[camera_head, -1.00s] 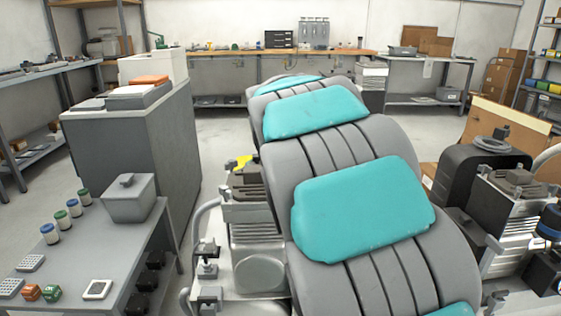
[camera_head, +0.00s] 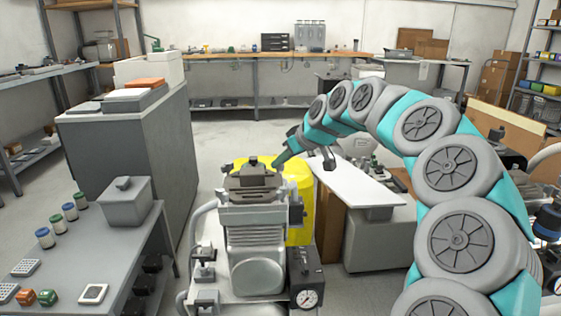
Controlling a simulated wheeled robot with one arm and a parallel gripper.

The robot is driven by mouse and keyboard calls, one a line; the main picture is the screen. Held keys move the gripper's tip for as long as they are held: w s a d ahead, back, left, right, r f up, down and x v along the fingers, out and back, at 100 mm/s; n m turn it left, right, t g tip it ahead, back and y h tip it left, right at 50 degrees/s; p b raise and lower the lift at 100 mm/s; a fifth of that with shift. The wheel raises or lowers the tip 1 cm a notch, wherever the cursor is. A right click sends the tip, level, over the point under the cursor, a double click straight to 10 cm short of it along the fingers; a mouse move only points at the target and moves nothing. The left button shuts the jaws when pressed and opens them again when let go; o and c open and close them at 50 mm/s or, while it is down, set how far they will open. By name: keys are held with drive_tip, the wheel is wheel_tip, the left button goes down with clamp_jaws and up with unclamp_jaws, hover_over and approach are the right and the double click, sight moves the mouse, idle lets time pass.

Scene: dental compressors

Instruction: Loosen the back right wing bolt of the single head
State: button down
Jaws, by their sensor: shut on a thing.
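The single head (camera_head: 254,180) is the dark grey ribbed block on top of the grey compressor (camera_head: 257,240), in the middle of the head view. A yellow tank (camera_head: 300,205) stands behind it and to its right. My arm arches in from the lower right. My gripper (camera_head: 279,162) reaches down to the back right corner of the head, with its tip small and dark there. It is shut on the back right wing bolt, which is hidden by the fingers.
A pressure gauge box (camera_head: 305,280) stands at the compressor's front right. A white-topped bench (camera_head: 355,190) is behind my arm. A grey table (camera_head: 85,245) with small jars and a grey bin (camera_head: 125,203) stands at left. The floor behind is clear.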

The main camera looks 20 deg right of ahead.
drive_tip(key=shift+n+y, duration=0.5)
drive_tip(key=shift+n, duration=0.2)
drive_tip(key=c, duration=0.9)
unclamp_jaws()
drive_tip(key=shift+d+r, duration=0.1)
drive_tip(key=v, duration=0.7)
drive_tip(key=shift+r+b, duration=0.25)
drive_tip(key=shift+b, duration=0.1)
drive_tip(key=shift+s+d, duration=0.1)
